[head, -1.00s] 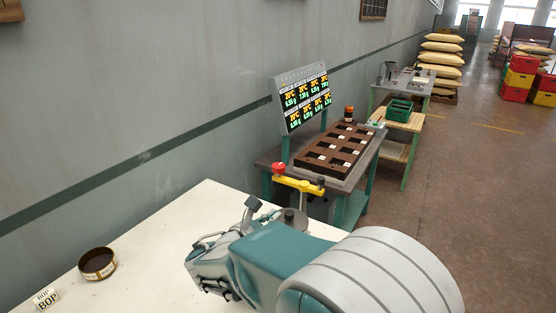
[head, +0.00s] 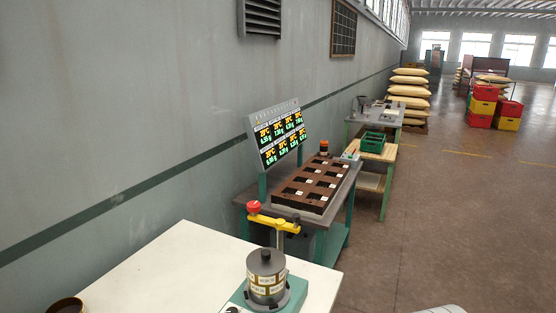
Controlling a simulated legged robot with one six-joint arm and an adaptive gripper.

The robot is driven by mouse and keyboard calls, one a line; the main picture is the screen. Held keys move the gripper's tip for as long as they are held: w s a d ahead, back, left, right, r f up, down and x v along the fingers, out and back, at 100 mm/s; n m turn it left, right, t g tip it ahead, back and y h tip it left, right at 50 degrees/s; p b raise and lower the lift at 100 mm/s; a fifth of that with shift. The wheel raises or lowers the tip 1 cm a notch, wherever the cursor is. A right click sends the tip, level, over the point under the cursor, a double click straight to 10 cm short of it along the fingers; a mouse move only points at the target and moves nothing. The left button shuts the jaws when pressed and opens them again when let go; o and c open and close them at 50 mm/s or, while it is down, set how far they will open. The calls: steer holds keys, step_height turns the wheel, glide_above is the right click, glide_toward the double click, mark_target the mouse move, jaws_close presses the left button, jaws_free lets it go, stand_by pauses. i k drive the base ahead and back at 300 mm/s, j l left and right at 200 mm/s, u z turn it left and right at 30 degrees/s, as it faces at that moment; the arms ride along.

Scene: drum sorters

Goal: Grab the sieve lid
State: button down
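A dark grey sieve lid (head: 266,262) with a small raised knob sits on top of a round sieve stack (head: 267,286) with pale labels. The stack stands upright on a teal sieve shaker base (head: 240,299) at the near corner of the white table. A yellow arm with a red knob (head: 254,207) stands just behind the lid, apart from it in the picture. My gripper is not in view. Only a pale curved piece, likely of my arm, shows at the bottom edge right of centre.
The white table (head: 165,265) is bare left of the shaker. A dark round sieve (head: 67,305) is cut off at bottom left. Behind stand a brown compartment tray (head: 312,186) and a display board (head: 280,137). Open floor (head: 450,210) lies to the right.

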mark_target(266, 262)
steer(key=i+l+u, duration=0.7)
steer(key=l+u, duration=0.3)
